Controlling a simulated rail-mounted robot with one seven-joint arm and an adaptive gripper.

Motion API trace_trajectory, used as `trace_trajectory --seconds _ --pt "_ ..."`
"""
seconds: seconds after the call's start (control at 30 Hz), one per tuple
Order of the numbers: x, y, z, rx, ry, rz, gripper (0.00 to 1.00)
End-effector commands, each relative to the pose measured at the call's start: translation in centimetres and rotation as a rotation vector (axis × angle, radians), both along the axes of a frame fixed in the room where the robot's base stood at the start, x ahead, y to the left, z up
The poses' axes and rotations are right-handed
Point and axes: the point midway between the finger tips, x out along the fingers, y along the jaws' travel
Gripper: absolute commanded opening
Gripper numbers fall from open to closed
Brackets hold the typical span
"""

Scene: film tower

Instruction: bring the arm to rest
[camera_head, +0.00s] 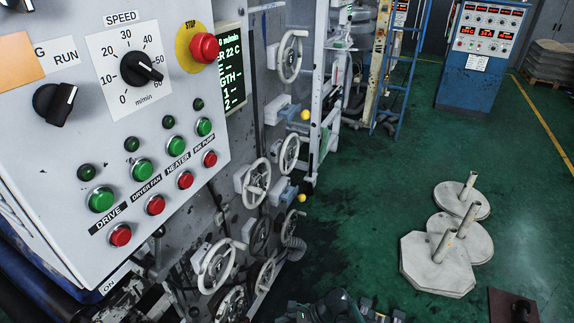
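At the bottom edge of the head view, a dark part of my arm (338,306) shows low over the green floor. Beside it to the right are small grey and black pieces that look like my gripper (378,311), cut off by the picture edge. I cannot make out its fingertips or whether it holds anything. It is below and to the right of the control panel (60,180), apart from the panel's buttons in the picture.
The panel has a red stop button (204,47), a speed knob (142,69) and a run switch (54,103). Handwheels (216,267) line the machine. Concrete bases (438,265) with posts stand on the right floor. A blue cabinet (480,60) stands behind; open floor lies between.

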Motion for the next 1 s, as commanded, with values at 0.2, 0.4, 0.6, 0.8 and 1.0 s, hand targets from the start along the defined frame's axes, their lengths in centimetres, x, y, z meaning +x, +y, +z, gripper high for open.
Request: trace_trajectory --seconds 0.2,0.4,0.6,0.8,1.0 --pt "-6.6 -5.3 -8.4 -0.189 -0.268 0.578 0.46" --pt "-12.4 -11.1 -14.3 -0.244 -0.371 1.102 0.46" --pt "-17.4 -16.4 -18.8 -0.237 -0.328 1.457 0.46" --pt "-20.9 -18.2 -21.6 -0.227 -0.247 1.516 0.46" --pt "-21.8 -18.2 -22.5 -0.215 -0.234 1.511 0.46"
